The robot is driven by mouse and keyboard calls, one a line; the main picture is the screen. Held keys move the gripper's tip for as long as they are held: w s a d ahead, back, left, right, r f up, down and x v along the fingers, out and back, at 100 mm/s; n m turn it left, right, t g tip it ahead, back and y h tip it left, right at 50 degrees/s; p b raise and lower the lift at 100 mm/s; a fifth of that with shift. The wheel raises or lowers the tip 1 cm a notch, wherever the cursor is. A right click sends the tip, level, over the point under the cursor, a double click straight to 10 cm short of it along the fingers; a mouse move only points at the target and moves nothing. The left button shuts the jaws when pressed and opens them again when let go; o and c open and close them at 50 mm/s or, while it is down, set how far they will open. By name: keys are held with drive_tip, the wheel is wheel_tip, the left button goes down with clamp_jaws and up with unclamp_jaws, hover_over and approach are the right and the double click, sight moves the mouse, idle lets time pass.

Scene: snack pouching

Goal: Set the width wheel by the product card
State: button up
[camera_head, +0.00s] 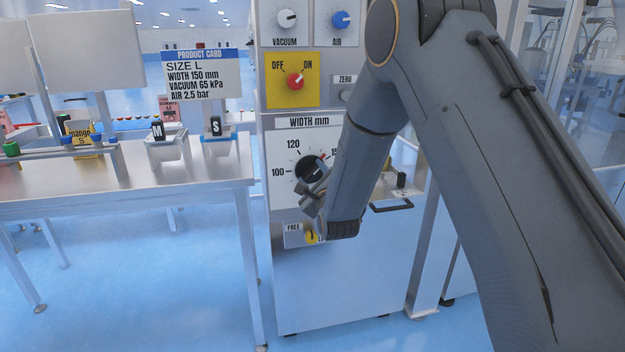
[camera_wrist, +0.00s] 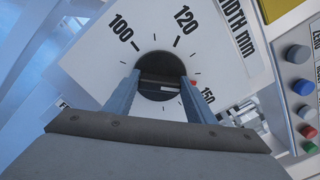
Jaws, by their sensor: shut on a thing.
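The product card (camera_head: 201,75) stands above the table and reads size L, width 150 mm, vacuum 65 kPa, air 2.5 bar. The black width wheel (camera_head: 305,166) sits on the white WIDTH mm dial, with 100, 120 and 150 around it. It also shows in the wrist view (camera_wrist: 160,66). My gripper (camera_head: 317,183) is at the wheel, and in the wrist view its two fingers (camera_wrist: 160,84) are shut on it from both sides. A red mark shows at the wheel's edge on the 150 side; I cannot tell if it lines up exactly. My fingers partly hide the wheel.
Above the dial are the vacuum knob (camera_head: 287,19), blue air knob (camera_head: 341,20) and red OFF/ON switch (camera_head: 295,82), turned toward ON. A yellow knob (camera_head: 311,236) beside a FREE label sits just below my gripper. A steel table (camera_head: 200,177) with bins stands left.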

drive_tip(key=shift+m+b, duration=0.5)
drive_tip(key=shift+m, duration=0.8)
drive_tip(key=o, duration=1)
drive_tip(key=shift+o, duration=0.2)
drive_tip(key=v, duration=0.7)
drive_tip(key=shift+s+d+b, duration=0.2)
drive_tip(key=shift+s+b, duration=0.1)
drive_tip(key=shift+s, duration=0.1)
